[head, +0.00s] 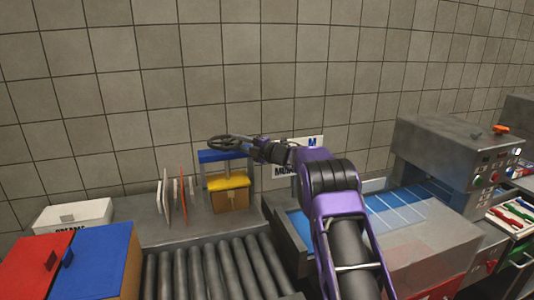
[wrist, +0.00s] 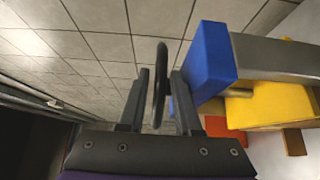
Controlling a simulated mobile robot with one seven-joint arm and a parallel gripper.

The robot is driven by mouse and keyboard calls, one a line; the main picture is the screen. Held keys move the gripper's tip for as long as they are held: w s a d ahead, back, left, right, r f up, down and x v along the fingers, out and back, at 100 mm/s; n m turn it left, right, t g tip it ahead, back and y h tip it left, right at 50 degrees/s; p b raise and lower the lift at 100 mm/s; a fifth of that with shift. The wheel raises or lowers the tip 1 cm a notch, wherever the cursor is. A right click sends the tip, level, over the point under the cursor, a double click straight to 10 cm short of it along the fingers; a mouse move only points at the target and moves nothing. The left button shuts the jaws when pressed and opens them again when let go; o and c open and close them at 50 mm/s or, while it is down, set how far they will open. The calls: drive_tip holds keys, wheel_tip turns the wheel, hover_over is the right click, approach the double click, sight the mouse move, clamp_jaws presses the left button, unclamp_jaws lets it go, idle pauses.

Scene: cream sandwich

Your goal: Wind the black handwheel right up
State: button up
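The black handwheel (head: 228,143) lies flat on top of a small press with a blue crossbeam (head: 222,156) and a yellow plate (head: 228,182). My gripper (head: 260,150) reaches the wheel's right side from the right. In the wrist view the handwheel's rim (wrist: 160,85) shows edge-on between the two dark fingers of my gripper (wrist: 159,95). A gap shows on each side of the rim, so the fingers are open around it. The blue crossbeam (wrist: 211,60) is close beside the right finger. The yellow plate (wrist: 270,105) shows beyond it.
A brown block (head: 228,201) is under the yellow plate. Upright thin boards (head: 183,195) stand left of the press. A roller conveyor (head: 212,270) lies in front. A grey machine (head: 450,150) stands right, and a tiled wall (head: 200,70) is behind.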

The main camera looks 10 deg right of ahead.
drive_tip(key=b+v, duration=0.1)
drive_tip(key=v, duration=1.2)
drive_tip(key=shift+s+d, duration=0.2)
drive_tip(key=shift+s, duration=0.05)
drive_tip(key=shift+a, duration=0.1)
